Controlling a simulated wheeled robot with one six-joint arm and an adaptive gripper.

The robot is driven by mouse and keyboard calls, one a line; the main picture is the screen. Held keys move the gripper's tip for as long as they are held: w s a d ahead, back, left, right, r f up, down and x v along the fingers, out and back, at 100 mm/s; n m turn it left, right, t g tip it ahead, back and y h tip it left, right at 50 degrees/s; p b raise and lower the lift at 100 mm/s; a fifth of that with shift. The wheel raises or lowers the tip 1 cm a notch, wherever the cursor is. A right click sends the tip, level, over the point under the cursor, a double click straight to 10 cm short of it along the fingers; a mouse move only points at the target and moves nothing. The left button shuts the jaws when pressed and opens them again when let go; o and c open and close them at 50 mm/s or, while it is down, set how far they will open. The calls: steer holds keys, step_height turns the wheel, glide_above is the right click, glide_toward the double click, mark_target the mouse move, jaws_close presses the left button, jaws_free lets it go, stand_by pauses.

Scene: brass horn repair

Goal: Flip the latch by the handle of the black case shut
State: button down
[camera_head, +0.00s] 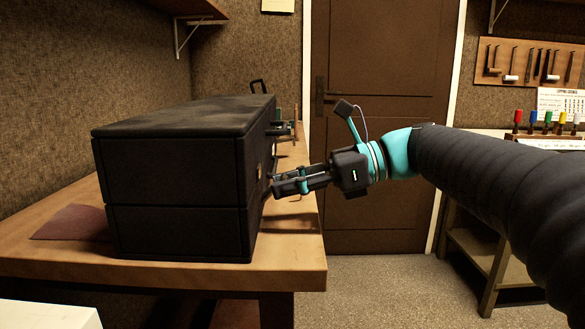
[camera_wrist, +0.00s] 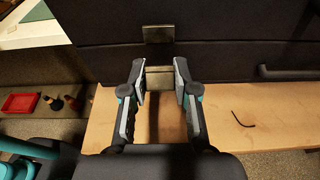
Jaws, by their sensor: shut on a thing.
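The black case (camera_head: 165,165) stands closed on the wooden bench, its lid seam running around the sides. In the wrist view its dark side (camera_wrist: 225,50) fills the top, with the handle (camera_wrist: 290,72) at the right. The metal latch shows as an upper plate (camera_wrist: 158,34) and a lower flap (camera_wrist: 158,77). My gripper (camera_wrist: 160,72) has its fingertips either side of the flap and is shut on it. In the head view my gripper (camera_head: 276,187) is at the case's right side, where its fingertips largely hide the latch.
The bench top (camera_head: 295,225) has a narrow free strip beside the case. A thin black curved item (camera_wrist: 242,119) lies on it. A small green-and-metal object (camera_head: 286,125) stands behind the case. A brown door (camera_head: 380,120) is behind. A red tray (camera_wrist: 20,103) is at left in the wrist view.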

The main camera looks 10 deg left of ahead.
steer(key=h, duration=0.1)
steer(key=a+r+h, duration=0.1)
steer(key=h, duration=0.1)
steer(key=t+h, duration=0.1)
steer(key=h, duration=0.1)
steer(key=shift+s+a+r, duration=0.2)
steer(key=shift+a+r, duration=0.1)
steer(key=shift+a, duration=0.05)
steer(key=shift+h, duration=0.3)
steer(key=c, duration=0.9)
jaws_free()
steer(key=shift+t, duration=0.3)
steer(key=v, duration=1.2)
steer(key=shift+w, duration=0.1)
